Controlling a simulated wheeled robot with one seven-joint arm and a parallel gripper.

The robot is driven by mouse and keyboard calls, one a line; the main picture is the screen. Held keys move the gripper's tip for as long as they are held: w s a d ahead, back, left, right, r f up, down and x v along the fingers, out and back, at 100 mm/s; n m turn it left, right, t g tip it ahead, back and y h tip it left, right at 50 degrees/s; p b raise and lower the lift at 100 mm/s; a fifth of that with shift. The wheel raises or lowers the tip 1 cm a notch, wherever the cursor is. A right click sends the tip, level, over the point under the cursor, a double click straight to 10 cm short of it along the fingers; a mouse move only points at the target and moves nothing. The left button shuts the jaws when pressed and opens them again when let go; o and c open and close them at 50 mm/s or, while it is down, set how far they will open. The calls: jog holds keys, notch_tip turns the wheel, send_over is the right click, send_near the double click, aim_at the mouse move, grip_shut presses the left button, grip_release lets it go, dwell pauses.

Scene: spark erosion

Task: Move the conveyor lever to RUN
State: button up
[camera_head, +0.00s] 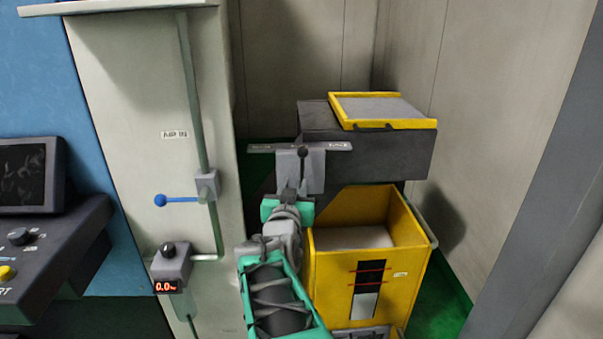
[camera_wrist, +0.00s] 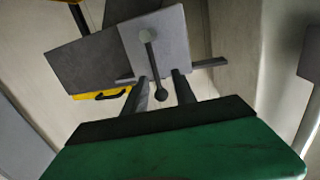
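The conveyor lever (camera_head: 302,153) is a thin dark rod with a ball knob on a grey bracket (camera_head: 316,172). It stands roughly upright in the head view, near the middle of a grey label plate (camera_head: 335,146) whose lettering is too small to read. In the wrist view the lever (camera_wrist: 152,62) runs from its round pivot down to the ball. My gripper (camera_head: 292,192) is just below the knob in the head view. In the wrist view my gripper (camera_wrist: 160,78) is open, a finger on each side of the lever, with gaps showing. Contact or depth cannot be told.
A dark conveyor housing with a yellow-framed tray (camera_head: 385,108) is behind the lever. A yellow bin (camera_head: 345,290) stands below right. A pale cabinet with a pipe, blue valve handle (camera_head: 176,199) and gauge box (camera_head: 170,266) is at left. A control console (camera_head: 50,250) is farther left.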

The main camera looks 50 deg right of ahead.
aim_at(302, 170)
jog(key=shift+d+r+h, duration=0.15)
jog(key=shift+d+r, duration=0.1)
jog(key=shift+d, duration=0.3)
jog(key=shift+d+r+h, duration=0.15)
jog(key=shift+d+r, duration=0.05)
jog(key=shift+d, duration=0.3)
jog(key=p+x, duration=0.1)
jog(key=x, duration=0.5)
jog(key=shift+w+d+f+p, duration=0.1)
jog(key=shift+w+p, duration=0.05)
jog(key=shift+p, duration=0.2)
jog(key=shift+c, duration=0.2)
grip_shut()
